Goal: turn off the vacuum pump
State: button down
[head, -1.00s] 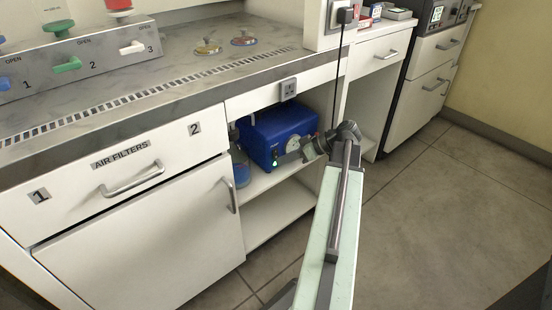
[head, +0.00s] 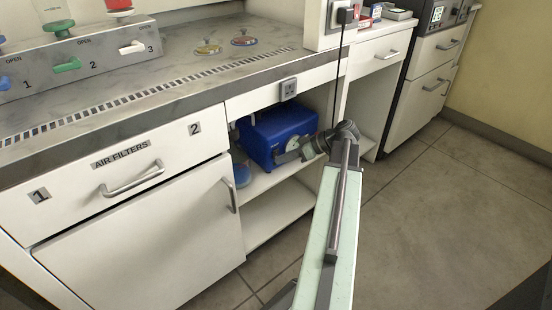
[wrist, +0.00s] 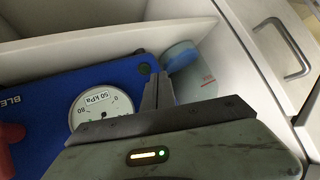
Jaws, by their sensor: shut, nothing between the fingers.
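The blue vacuum pump (head: 283,128) sits on the upper shelf of the open bay under the bench. In the wrist view its blue front (wrist: 50,115) shows a round pressure gauge (wrist: 100,108), and a small dark green round spot (wrist: 144,68), perhaps a button or lamp, which looks unlit. My gripper (head: 279,158) is at the pump's front. In the wrist view its fingers (wrist: 160,76) are shut and empty, with the tips beside the dark green spot. I cannot tell whether they touch it. In the head view the fingers hide that part of the pump.
A container with a blue top (head: 242,175) is left of the pump; in the wrist view it (wrist: 190,70) is close by the fingertips. A cabinet door with a handle (head: 229,195) borders the bay. A red part (wrist: 10,140) shows on the pump. The lower shelf (head: 280,218) is empty.

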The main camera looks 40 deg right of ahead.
jog(key=shift+s+r, duration=0.1)
jog(key=shift+s, duration=0.65)
jog(key=shift+s, duration=0.1)
jog(key=s, duration=0.4)
jog(key=shift+s+a+r+p, duration=0.25)
jog(key=shift+s+r+p, duration=0.05)
jog(key=shift+s+p, duration=0.1)
